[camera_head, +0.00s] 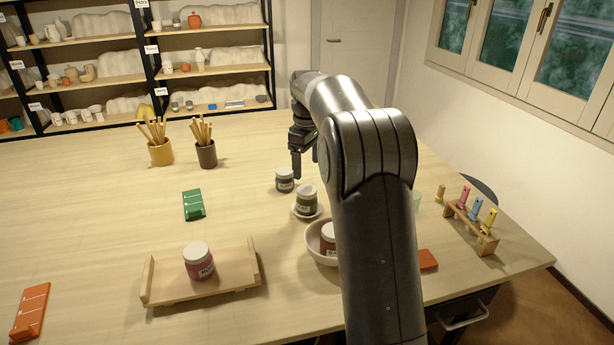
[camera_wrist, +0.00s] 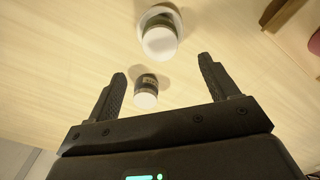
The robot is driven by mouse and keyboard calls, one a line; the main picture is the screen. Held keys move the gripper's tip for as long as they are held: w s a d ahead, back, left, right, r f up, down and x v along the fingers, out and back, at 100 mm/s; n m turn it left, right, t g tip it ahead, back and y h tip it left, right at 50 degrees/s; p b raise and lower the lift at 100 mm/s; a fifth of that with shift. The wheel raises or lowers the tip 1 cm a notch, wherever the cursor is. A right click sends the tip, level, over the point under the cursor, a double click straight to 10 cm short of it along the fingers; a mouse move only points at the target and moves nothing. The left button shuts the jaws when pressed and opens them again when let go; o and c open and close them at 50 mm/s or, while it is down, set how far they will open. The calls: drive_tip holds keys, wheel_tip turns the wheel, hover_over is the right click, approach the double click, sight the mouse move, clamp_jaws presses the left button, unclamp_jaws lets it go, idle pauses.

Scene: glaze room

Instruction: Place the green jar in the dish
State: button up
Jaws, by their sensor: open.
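My gripper (camera_head: 303,168) is open and empty. It points down above the table, behind the green jar and close to a dark grey jar (camera_head: 285,182). In the wrist view the dark grey jar (camera_wrist: 146,92) shows between the spread fingers (camera_wrist: 162,75); nothing is gripped.
A wooden tray (camera_head: 232,281) with a pink jar (camera_head: 198,262) stands front left. Brush cups (camera_head: 160,153) stand at the back. The table left of the green tile (camera_head: 193,205) is clear.

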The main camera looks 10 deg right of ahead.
drive_tip(key=s+a+r+m+t, duration=0.1)
drive_tip(key=s+r+m, duration=0.1)
drive_tip(key=s+r, duration=0.5)
drive_tip(key=s+a+r+m+t, duration=0.2)
drive_tip(key=s, duration=1)
drive_tip(key=s+f+m+t, duration=0.1)
drive_tip(key=s+f+m, duration=0.1)
drive_tip(key=s, duration=0.8)
drive_tip(key=s+a+f+m+t, duration=0.1)
drive_tip(key=s+f+m, duration=0.2)
drive_tip(key=s, duration=0.8)
wheel_tip(320, 180, down, 2)
drive_tip(key=shift+a+f+t, duration=0.1)
drive_tip(key=shift+a+t, duration=0.15)
drive_tip(key=shift+t, duration=0.05)
drive_tip(key=shift+o, duration=0.4)
